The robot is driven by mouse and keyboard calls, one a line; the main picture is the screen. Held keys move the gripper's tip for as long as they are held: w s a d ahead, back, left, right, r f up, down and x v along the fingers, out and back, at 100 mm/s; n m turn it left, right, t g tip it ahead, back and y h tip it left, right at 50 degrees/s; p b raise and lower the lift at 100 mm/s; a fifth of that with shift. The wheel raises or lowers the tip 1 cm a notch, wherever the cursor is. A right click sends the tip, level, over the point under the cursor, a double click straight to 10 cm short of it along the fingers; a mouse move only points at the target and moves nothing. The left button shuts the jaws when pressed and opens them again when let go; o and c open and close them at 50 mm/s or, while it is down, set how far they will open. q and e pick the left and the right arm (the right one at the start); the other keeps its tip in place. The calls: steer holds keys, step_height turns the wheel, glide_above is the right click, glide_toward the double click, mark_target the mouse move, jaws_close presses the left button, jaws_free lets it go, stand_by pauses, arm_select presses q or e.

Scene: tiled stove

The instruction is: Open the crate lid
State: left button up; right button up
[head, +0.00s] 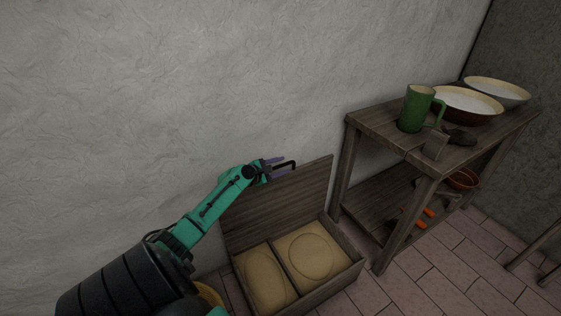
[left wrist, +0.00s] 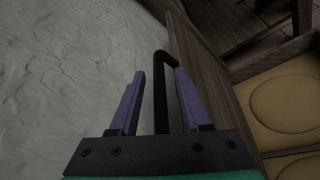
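The wooden crate (head: 347,272) stands on the floor against the wall. Its lid (head: 290,200) is raised, standing steeply up near the wall, and the inside shows two tan, rounded items (head: 310,253). In the left wrist view the lid (left wrist: 205,65) runs along the right of my fingers. A dark bent handle (left wrist: 160,90) sits at the lid's edge, between the fingers. My left gripper (head: 275,166) is at the lid's top edge by the handle; its purple fingers stand apart, with gaps beside the handle in the left wrist view (left wrist: 158,95). My right gripper is not in view.
A wooden table (head: 380,125) stands right of the crate, bearing a green mug (head: 415,108) and bowls (head: 467,103). Orange-handled tools (head: 415,218) lie on its lower shelf. The wall (head: 150,100) is close behind the lid. Tiled floor (head: 450,265) is free at the front right.

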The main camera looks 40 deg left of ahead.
arm_select(q)
steer(key=shift+s, duration=0.1)
steer(key=shift+s+r+p, duration=0.2)
steer(key=shift+s+p, duration=0.1)
steer(key=shift+s, duration=0.05)
steer(key=p+v, duration=0.3)
steer(key=v, duration=1)
steer(key=shift+s, duration=0.3)
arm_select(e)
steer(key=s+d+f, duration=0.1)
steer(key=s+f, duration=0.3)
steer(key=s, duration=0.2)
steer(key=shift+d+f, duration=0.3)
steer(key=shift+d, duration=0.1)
